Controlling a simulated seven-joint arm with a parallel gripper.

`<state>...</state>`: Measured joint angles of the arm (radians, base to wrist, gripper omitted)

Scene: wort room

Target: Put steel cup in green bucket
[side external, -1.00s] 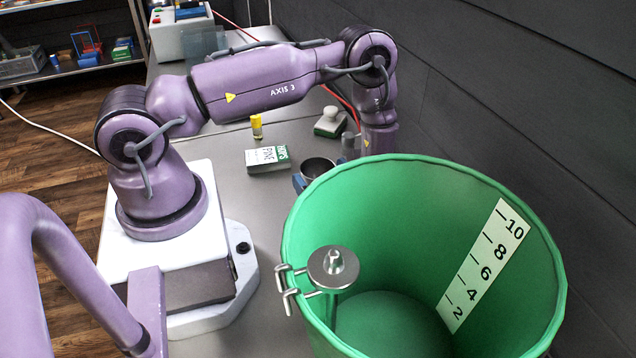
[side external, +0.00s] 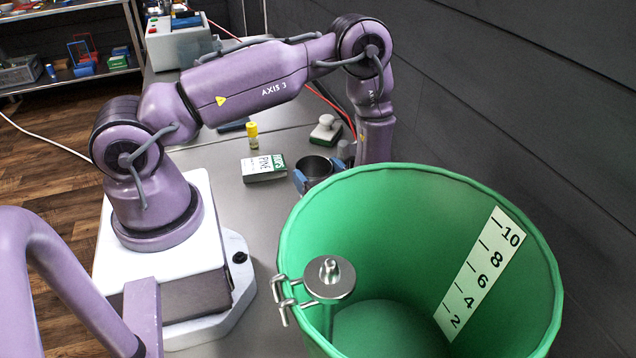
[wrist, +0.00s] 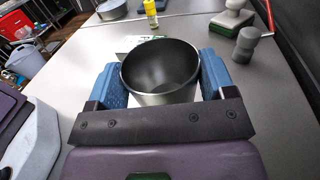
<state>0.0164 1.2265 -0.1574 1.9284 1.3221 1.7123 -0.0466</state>
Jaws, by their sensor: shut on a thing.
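The steel cup (wrist: 160,92) is upright between the two blue fingers of my gripper (wrist: 163,85) in the wrist view, its open top facing up. My gripper is shut on it, one finger on each side. In the side external view the cup (side external: 313,170) shows just behind the left rim of the green bucket, and one blue fingertip of my gripper (side external: 300,181) is beside it. The green bucket (side external: 400,212) stands open in the foreground, with a white scale strip inside. I cannot tell how far the cup is above the table.
A green and white box (side external: 263,168) and a yellow-capped vial (side external: 252,135) stand behind the cup. A white-knobbed stamp-like object (side external: 326,130) is near the wall. A metal fitting (side external: 329,279) is clamped on the bucket's left rim. A dark panelled wall (side external: 530,80) runs along the right.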

